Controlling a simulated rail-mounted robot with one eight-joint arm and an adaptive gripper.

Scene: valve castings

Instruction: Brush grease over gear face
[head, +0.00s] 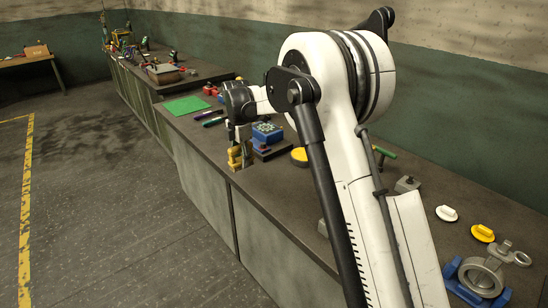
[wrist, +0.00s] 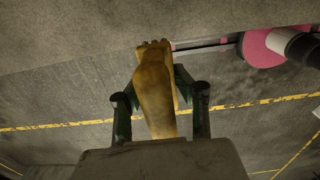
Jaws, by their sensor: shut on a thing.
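My gripper (head: 238,140) is over the front edge of the bench, at the end of my white arm. Its dark green fingers (wrist: 157,92) are shut on a yellow-brown tool (wrist: 155,70), which looks like the brush. The tool is long, with a notched far end, and points away from the wrist. In the head view a yellow piece (head: 235,160) shows at the gripper, by the bench edge. A blue block (head: 267,131) with a pale patterned top stands just right of the gripper. I cannot make out a gear for certain; my arm hides part of the bench.
A green mat (head: 186,105) lies left on the bench (head: 215,175). A yellow round piece (head: 299,156) is right of the blue block. A grey ring casting (head: 480,277) sits in a blue cradle at the near right. White and yellow knobs lie behind it. The floor left is clear.

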